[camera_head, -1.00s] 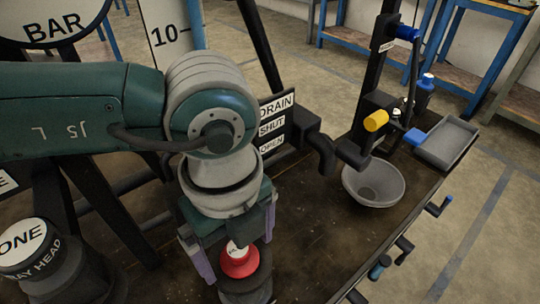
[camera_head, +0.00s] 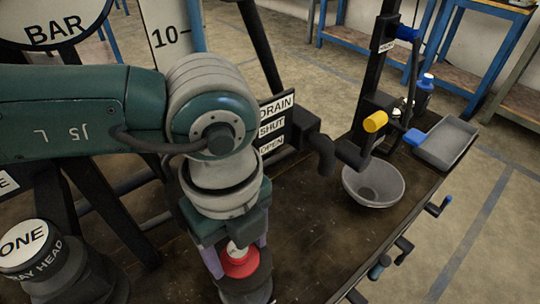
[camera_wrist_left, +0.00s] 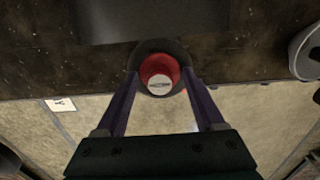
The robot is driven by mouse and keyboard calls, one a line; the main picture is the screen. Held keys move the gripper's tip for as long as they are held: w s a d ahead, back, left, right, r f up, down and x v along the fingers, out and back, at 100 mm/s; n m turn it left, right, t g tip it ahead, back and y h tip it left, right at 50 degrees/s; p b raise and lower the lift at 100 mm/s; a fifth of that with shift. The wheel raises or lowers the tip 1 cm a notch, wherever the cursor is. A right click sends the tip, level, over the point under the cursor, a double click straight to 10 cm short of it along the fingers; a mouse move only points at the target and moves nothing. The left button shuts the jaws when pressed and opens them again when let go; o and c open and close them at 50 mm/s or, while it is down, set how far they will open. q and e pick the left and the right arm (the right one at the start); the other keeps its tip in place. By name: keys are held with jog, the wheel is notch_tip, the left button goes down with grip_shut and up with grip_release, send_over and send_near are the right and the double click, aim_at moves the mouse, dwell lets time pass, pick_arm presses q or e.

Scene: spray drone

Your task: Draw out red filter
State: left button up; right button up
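The red filter (camera_head: 239,262) has a white label on top and sits in a dark round holder (camera_head: 247,286) near the table's front edge. My left gripper (camera_head: 239,259) points down over it, with a purple finger on either side. In the left wrist view the red filter (camera_wrist_left: 160,77) lies between the fingertips of my left gripper (camera_wrist_left: 160,76), which look to be against its sides. The filter's lower part is hidden inside the dark holder. My right gripper is in neither view.
A grey bowl (camera_head: 373,187) stands under a pipe with a yellow knob (camera_head: 376,121). A grey tray (camera_head: 447,143) is at the table's right end. A spray head (camera_head: 50,265) stands at lower left. A DRAIN, SHUT, OPEN sign (camera_head: 274,122) stands behind my arm.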

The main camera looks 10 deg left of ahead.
pick_arm(q)
grip_shut()
dwell(0.3)
jog(key=shift+r, duration=0.15)
jog(key=shift+r+p, duration=2.9)
jog(key=shift+p, duration=0.05)
jog(key=shift+r+p, duration=2.9)
jog(key=shift+r, duration=0.05)
